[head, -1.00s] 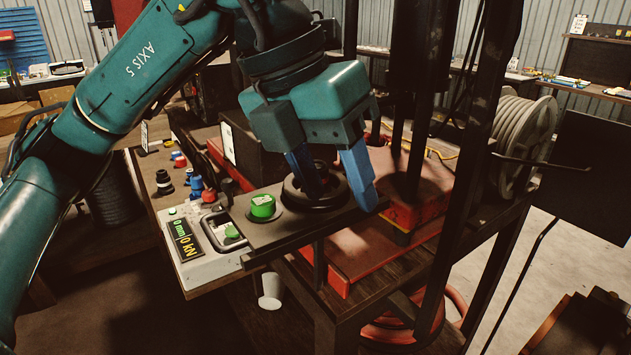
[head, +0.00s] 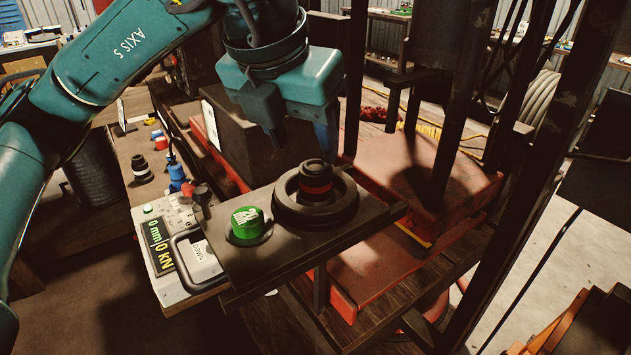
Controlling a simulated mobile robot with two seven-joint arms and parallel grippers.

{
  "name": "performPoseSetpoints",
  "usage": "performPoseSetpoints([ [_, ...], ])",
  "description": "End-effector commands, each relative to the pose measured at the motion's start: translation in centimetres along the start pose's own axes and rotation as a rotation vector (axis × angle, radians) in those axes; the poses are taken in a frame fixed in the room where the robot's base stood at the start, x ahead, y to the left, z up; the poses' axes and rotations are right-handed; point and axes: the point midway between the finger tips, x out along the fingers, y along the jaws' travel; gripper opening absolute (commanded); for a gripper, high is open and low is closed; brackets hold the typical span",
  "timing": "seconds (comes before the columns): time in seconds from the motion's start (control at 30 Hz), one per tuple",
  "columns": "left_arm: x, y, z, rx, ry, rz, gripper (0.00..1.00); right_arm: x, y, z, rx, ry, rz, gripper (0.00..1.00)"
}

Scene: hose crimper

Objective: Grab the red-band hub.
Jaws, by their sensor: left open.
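The red-band hub (head: 316,182) is a dark stepped cylinder with a red ring around it. It stands upright in the middle of a round black ring (head: 288,205) on the dark plate (head: 270,262). My left gripper (head: 302,145) is open and empty. Its two fingers point down, above and behind the hub in the picture, and do not appear to touch it. Part of the fingers is in shadow. My right gripper is not in view.
A green-topped knob (head: 247,223) stands on the plate left of the ring. A control box (head: 172,245) with a display and handle sits further left. Dark posts (head: 456,110) and a red press base (head: 400,265) stand to the right. Several small coloured parts lie on the bench at left.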

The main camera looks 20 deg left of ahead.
Motion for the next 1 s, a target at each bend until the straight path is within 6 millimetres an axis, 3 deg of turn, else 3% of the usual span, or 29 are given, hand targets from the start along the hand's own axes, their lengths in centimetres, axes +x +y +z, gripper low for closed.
performPoseSetpoints([
  [0.27,2.1,-0.1,0.1,0.002,0.003,0.000,0.51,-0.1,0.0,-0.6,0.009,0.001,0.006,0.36],
  [0.53,5.9,-0.3,0.4,-0.001,0.002,0.000,0.51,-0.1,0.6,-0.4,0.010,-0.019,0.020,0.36],
  [0.83,6.4,-0.4,0.4,-0.001,-0.002,-0.002,0.50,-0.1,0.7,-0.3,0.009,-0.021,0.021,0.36],
  [1.0,6.4,-0.4,0.4,-0.001,-0.002,-0.002,0.36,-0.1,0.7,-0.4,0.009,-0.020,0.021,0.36],
])
